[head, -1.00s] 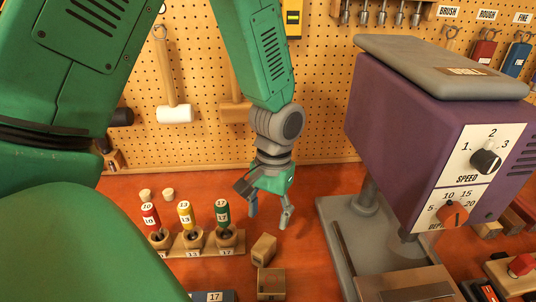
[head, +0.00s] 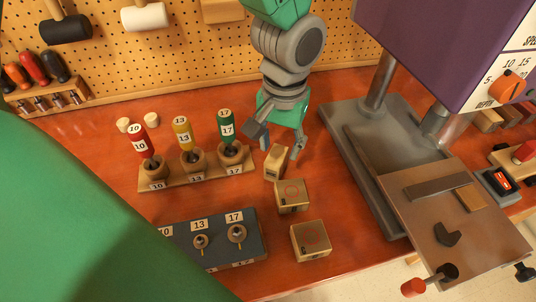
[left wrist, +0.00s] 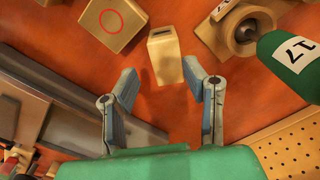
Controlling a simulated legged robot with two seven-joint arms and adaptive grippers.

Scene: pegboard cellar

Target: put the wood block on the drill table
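Several wood blocks are on the orange bench. The nearest to my left gripper is a small upright wood block (head: 276,162), also in the left wrist view (left wrist: 165,55). A second block (head: 291,195) and a third (head: 310,240) carry red circles on top. My left gripper (head: 280,142) is open and empty, pointing down. In the left wrist view, its fingers (left wrist: 163,80) are apart, with the small block just beyond and between the tips, seemingly untouched. The drill table (head: 490,250) is a brown plate at the right, with a fence and a dark clamp piece. My right gripper is out of view.
A rack (head: 195,177) with several numbered screwdrivers stands left of the blocks. A blue-grey tray (head: 220,253) labelled 13 and 17 lies in front. The purple drill head (head: 430,40) overhangs the grey base (head: 345,120). Bare bench lies between blocks and base.

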